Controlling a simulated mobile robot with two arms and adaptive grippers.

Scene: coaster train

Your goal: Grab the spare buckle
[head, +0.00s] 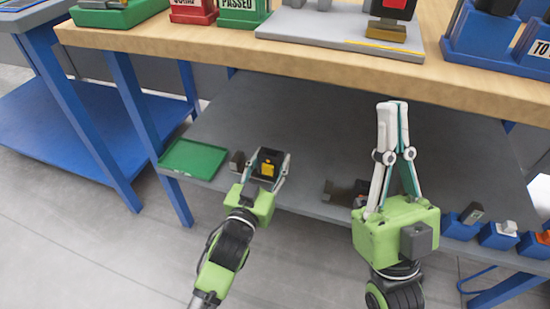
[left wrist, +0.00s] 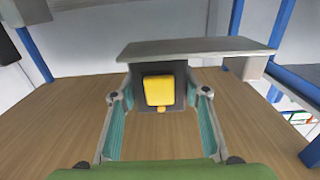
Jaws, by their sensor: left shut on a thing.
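My left gripper (head: 270,158) is shut on a dark buckle with a yellow patch (head: 268,168), at the front of the grey lower shelf. In the left wrist view the buckle's yellow patch (left wrist: 159,90) shows between the two fingers, with a flat grey plate (left wrist: 195,47) across its far end. This looks like the spare buckle. My right gripper (head: 393,104) points up in front of the shelf, its fingertips together, with nothing seen between them.
A green tray (head: 194,159) lies left of the left gripper on the lower shelf (head: 300,120). A dark brownish part (head: 340,193) lies left of the right gripper. Blue bins (head: 497,236) line the shelf's right front. The wooden bench top (head: 210,48) overhangs the shelf.

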